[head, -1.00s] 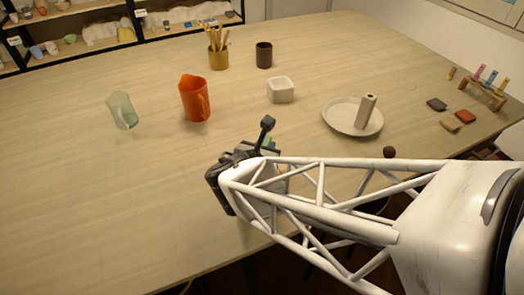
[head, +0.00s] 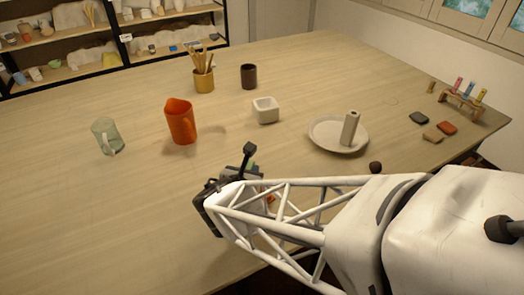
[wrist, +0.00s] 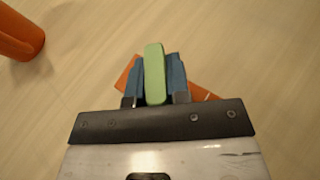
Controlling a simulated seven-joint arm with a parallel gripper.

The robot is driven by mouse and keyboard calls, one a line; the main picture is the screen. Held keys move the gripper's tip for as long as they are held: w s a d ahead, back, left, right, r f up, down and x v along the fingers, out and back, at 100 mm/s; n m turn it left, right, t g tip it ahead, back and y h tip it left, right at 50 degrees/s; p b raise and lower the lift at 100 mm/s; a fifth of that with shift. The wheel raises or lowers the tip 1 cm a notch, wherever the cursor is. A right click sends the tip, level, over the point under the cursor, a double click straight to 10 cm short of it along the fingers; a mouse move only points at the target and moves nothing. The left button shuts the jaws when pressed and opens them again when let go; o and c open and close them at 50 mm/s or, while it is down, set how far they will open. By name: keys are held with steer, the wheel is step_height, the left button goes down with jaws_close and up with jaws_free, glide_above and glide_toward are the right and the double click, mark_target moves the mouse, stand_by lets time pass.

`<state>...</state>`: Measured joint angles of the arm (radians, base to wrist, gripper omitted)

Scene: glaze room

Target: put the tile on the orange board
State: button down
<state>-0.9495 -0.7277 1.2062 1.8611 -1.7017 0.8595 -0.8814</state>
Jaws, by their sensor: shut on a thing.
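A light green tile (wrist: 154,85) is held on edge between the blue fingers of my gripper (wrist: 157,60), which is shut on it. The orange board (wrist: 202,93) shows behind the fingers in the wrist view, as corners to the left and right of them. The rest of the board is hidden by the gripper and the tile. I cannot tell whether the tile touches the board. In the head view my arm covers most of this spot, and only a small orange bit (head: 270,200) shows through its lattice.
An orange pitcher (head: 181,122) stands beyond my gripper, with a clear glass mug (head: 106,135) to its left. Behind are a tool pot (head: 204,80), a dark cup (head: 249,77) and a white square bowl (head: 265,110). A plate (head: 322,140) bears a pale roll (head: 350,128).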

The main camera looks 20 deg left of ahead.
steer(key=shift+f, duration=0.15)
steer(key=shift+f, duration=0.2)
steer(key=c, duration=1.1)
jaws_free()
steer(key=shift+r, duration=0.25)
steer(key=v, duration=1.2)
